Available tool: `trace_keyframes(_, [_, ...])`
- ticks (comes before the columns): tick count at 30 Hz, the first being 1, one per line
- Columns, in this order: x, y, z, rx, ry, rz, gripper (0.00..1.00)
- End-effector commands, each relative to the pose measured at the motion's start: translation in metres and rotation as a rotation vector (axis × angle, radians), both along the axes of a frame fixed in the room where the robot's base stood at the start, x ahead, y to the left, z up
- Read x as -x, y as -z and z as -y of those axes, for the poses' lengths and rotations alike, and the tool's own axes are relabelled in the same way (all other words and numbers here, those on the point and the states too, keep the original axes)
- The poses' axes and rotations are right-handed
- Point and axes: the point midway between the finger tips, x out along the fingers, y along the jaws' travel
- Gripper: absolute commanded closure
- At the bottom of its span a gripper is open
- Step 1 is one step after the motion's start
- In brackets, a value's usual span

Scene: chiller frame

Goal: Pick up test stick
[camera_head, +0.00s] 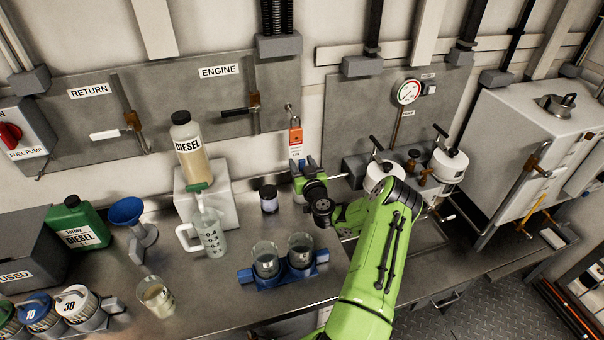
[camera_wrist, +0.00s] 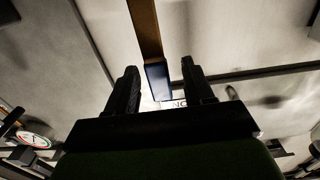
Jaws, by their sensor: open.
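I cannot surely make out which thing is the test stick. My gripper (camera_head: 308,163) is at the back of the bench, close to the wall, just below a hanging orange-and-white tag (camera_head: 295,140). In the wrist view my gripper (camera_wrist: 160,75) has its two black fingers apart. A small blue block (camera_wrist: 157,80) at the end of a brown strip (camera_wrist: 145,30) shows between the fingers. I cannot tell how far beyond the fingertips it is, and its lower part is partly hidden.
A blue holder (camera_head: 246,277) with two glass beakers stands in front of my gripper. A dark-lidded jar (camera_head: 268,198) is just left of it. A measuring jug (camera_head: 208,235) and diesel bottle (camera_head: 190,150) stand farther left. White filter housings (camera_head: 450,163) are to the right.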

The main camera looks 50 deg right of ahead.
Motion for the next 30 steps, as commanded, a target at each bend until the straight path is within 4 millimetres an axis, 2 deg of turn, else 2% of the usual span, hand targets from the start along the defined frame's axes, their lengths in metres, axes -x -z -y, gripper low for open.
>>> trace_keyframes(2, [0.0003,0.0008,-0.0001,0.0,0.0,0.0,0.48])
trace_keyframes(12, [0.0007,0.0007,-0.0002,0.0,0.0,0.0,1.0])
trace_keyframes(30, [-0.0053,-0.0025,0.0066,0.009,-0.008,0.012,1.0])
